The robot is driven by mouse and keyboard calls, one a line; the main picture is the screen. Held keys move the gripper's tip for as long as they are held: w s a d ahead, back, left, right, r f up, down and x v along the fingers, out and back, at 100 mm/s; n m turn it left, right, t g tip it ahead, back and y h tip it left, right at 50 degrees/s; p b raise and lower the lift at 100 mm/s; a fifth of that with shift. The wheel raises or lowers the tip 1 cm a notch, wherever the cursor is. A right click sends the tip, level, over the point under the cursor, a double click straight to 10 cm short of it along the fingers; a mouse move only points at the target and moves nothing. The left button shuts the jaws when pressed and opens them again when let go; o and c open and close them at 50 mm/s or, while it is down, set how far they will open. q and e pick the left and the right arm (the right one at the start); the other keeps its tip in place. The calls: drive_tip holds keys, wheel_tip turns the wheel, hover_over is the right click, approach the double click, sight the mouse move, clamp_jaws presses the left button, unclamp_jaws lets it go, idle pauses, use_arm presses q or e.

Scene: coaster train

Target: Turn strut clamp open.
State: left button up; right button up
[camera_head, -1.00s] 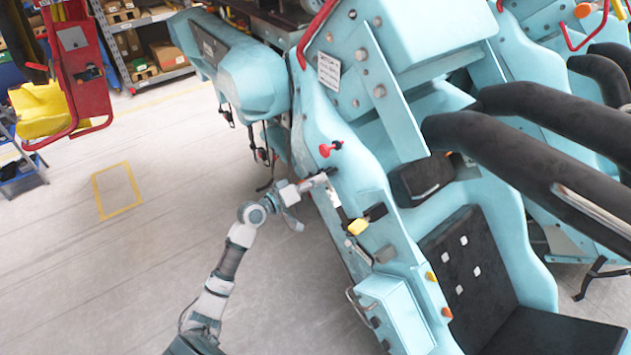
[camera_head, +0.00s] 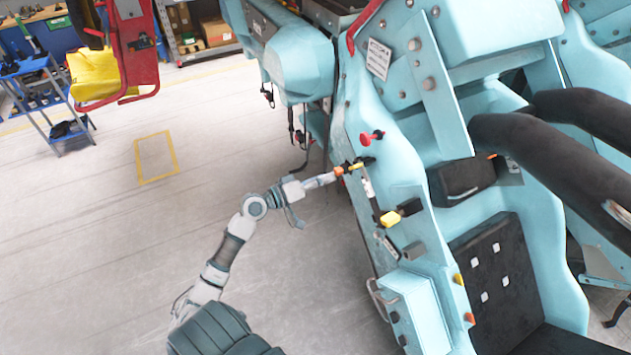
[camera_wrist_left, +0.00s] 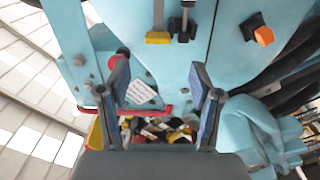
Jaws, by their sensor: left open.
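My left gripper (camera_head: 335,175) reaches to the side of the teal coaster seat (camera_head: 385,190). An orange-and-yellow handle (camera_head: 350,168) shows right at its fingertips. I cannot tell for certain which handle is the strut clamp. In the left wrist view my left gripper (camera_wrist_left: 160,85) has its two fingers apart with nothing held between them. A yellow block (camera_wrist_left: 158,37) and an orange-ended black handle (camera_wrist_left: 262,36) show beyond the fingers. My right gripper is not in view.
A red knob (camera_head: 372,138) sticks out just above the gripper; it also shows beside the left finger in the wrist view (camera_wrist_left: 122,52). Black padded restraint bars (camera_head: 540,150) are to the right. Open floor (camera_head: 120,240) lies to the left.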

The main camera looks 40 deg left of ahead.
use_arm(q)
drive_tip(key=v, duration=0.3)
drive_tip(key=shift+w+a, duration=0.1)
idle(0.3)
